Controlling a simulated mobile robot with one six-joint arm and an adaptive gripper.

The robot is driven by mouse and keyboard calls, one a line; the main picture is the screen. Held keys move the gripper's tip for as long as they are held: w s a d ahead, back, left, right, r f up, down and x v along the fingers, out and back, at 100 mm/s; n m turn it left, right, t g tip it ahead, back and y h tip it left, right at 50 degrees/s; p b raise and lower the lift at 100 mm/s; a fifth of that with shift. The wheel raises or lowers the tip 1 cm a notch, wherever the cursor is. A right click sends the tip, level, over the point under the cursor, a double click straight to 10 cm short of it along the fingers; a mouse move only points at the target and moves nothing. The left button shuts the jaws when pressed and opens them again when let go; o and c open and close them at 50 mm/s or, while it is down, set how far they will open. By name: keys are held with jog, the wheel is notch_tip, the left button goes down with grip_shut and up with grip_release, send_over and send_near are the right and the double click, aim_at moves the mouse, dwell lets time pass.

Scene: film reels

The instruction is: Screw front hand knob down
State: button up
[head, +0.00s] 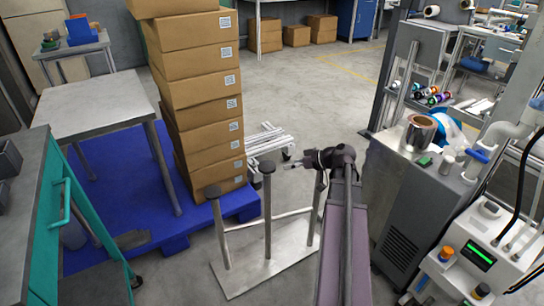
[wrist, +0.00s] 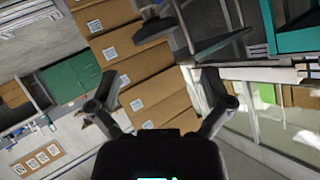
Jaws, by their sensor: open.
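A flat metal stand (head: 262,272) with upright posts stands on the floor in the head view.
A tall stack of cardboard boxes (head: 203,100) stands on a blue pallet (head: 95,235) left of the stand. A grey machine cabinet (head: 410,190) stands close on the right. Open floor (head: 320,95) lies farther back.

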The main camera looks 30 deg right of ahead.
jog(key=a+r+g+p, duration=0.2)
jog(key=a+r+p, duration=0.1)
jog(key=a+p, duration=0.3)
jog(key=shift+w+a+r+g, duration=0.3)
jog(key=shift+w+a+r, duration=0.1)
jog(key=shift+a, duration=0.25)
jog(key=s+a+f+m+g+h, duration=0.1)
jog(key=s+a+f+g+h, duration=0.1)
jog(key=a, duration=0.5)
jog(key=s+a+f+m+g+h, duration=0.1)
jog(key=s+a+f+g+h, duration=0.1)
jog(key=a, duration=0.6)
jog(key=s+a+f+g+h, duration=0.3)
jog(key=a, duration=0.4)
jog(key=shift+a+m+h, duration=0.3)
jog(key=shift+a+m, duration=0.05)
jog(key=shift+m, duration=0.05)
